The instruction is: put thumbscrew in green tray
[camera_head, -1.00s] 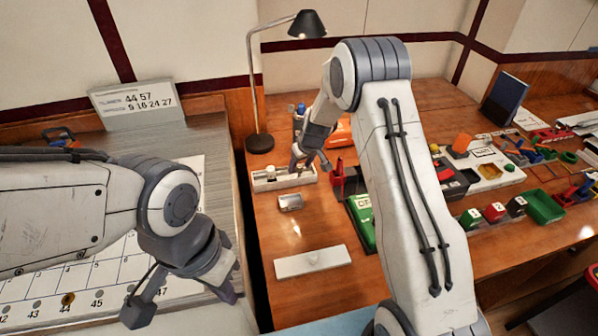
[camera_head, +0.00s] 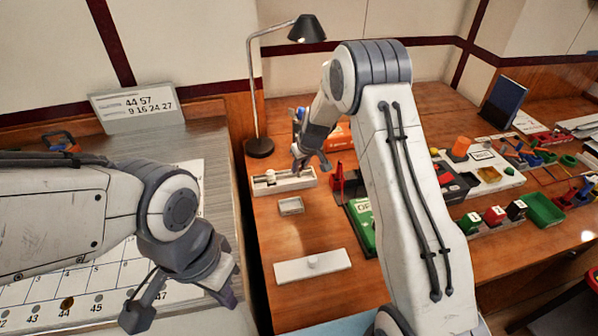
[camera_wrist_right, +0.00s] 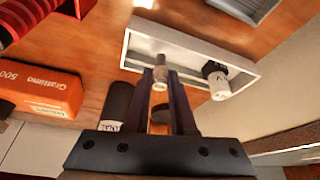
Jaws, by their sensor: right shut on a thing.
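My right gripper (camera_head: 305,168) is at the white narrow tray (camera_head: 254,184) beside the lamp. In the right wrist view its fingers (camera_wrist_right: 162,80) are shut on a small grey metallic piece that looks like the thumbscrew (camera_wrist_right: 160,64). The piece is at the near end of the white tray (camera_wrist_right: 205,45); I cannot tell whether it still touches the tray. The head view does not show it clearly. The green tray (camera_head: 545,210) is at the right of the desk, far from both grippers. My left gripper (camera_head: 183,296) is open and empty over the left table.
An orange box (camera_wrist_right: 40,92) and a dark labelled cylinder (camera_wrist_right: 117,104) are close by. The lamp (camera_head: 259,147) stands behind. Labelled blocks (camera_head: 495,215) sit left of the green tray. A white plate (camera_head: 312,266) lies in front.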

